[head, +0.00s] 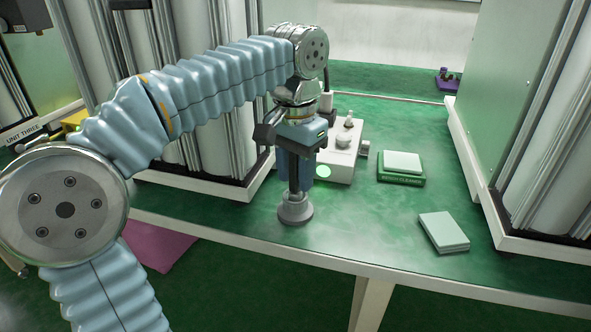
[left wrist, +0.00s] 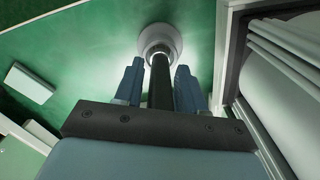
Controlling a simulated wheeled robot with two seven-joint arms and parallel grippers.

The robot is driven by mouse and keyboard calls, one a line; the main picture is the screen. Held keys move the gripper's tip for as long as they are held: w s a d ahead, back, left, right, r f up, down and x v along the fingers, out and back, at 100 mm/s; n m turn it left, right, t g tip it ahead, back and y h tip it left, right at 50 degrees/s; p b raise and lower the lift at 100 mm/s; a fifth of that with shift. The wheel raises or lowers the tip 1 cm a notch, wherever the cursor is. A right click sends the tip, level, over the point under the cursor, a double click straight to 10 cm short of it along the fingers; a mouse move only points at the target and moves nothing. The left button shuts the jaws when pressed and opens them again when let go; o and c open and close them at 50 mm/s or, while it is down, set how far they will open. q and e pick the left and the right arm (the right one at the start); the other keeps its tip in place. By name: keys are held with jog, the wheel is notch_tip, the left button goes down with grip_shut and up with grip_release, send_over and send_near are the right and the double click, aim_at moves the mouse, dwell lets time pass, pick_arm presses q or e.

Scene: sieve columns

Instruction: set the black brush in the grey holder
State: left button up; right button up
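The black brush (head: 293,182) is upright, its dark shaft running down to the grey holder (head: 295,211), a round flared base standing on the green table. In the left wrist view the brush shaft (left wrist: 160,85) runs straight to the middle of the round holder (left wrist: 160,42). The brush's lower end is hidden inside the holder. My left gripper (head: 294,178) points down with its blue fingers on either side of the shaft. In the left wrist view the gripper (left wrist: 160,80) shows thin gaps between fingers and shaft, so it looks open around it. My right gripper is not in view.
A white device (head: 342,158) with knobs stands just behind the gripper. A green box (head: 401,178) with a white block on top and a pale block (head: 444,232) lie to the right. Tall column units stand left and right. The table's front edge is near.

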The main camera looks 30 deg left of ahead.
pick_arm(q)
jog(key=shift+o, duration=0.7)
jog(key=shift+r, duration=0.1)
jog(key=shift+r, duration=0.25)
notch_tip(320, 180, up, 11)
jog(key=p, duration=0.3)
jog(key=shift+r, duration=0.35)
